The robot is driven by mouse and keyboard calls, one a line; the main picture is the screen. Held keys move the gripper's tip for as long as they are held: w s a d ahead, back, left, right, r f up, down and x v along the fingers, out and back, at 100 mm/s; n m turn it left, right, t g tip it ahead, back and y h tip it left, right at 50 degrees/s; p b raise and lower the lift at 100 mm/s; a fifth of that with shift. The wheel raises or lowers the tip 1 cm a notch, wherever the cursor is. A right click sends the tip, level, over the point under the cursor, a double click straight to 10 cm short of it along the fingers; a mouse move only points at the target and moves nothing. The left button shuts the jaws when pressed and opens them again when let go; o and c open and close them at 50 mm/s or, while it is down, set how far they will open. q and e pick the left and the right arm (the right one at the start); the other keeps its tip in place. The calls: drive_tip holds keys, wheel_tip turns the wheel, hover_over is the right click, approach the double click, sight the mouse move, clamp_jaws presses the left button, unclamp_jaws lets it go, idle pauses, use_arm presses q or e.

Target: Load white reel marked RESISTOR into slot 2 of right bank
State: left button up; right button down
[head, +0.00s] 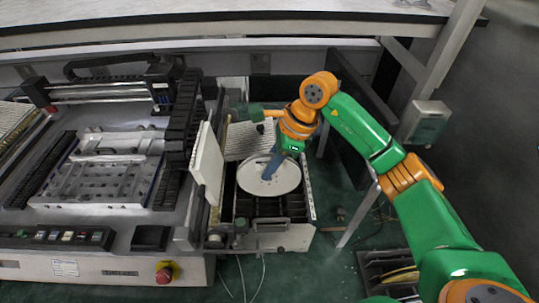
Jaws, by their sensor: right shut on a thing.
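The white reel (256,185) is a pale disc in the middle of the view, over the dark slotted bank (262,208) at the right side of the machine. My right gripper (272,170) comes down from above and is shut on the reel. The reel lies over the bank's slots; I cannot tell whether it is inside a slot or above it. No RESISTOR marking and no slot numbers can be read. My left gripper is not in view.
A white panel (207,163) stands upright just left of the bank. The machine's metal bed (100,170) fills the left. A red button (164,275) is on its front. A dark crate (375,268) with reels is at lower right. Green floor (320,265) lies between.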

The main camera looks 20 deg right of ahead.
sight(270, 194)
drive_tip(key=f, duration=0.2)
drive_tip(key=f+b, duration=0.1)
drive_tip(key=f, duration=0.2)
drive_tip(key=f+b, duration=0.1)
drive_tip(key=f, duration=0.1)
drive_tip(key=shift+s+f, duration=0.4)
drive_tip(key=shift+w+f+b, duration=0.15)
drive_tip(key=shift+f+b, duration=0.15)
drive_tip(key=shift+f, duration=0.05)
wheel_tip(270, 194, down, 2)
drive_tip(key=shift+f+b, duration=0.1)
drive_tip(key=shift+b, duration=0.7)
drive_tip(key=shift+f+b, duration=1.7)
drive_tip(key=shift+b, duration=0.25)
drive_tip(key=shift+f, duration=0.1)
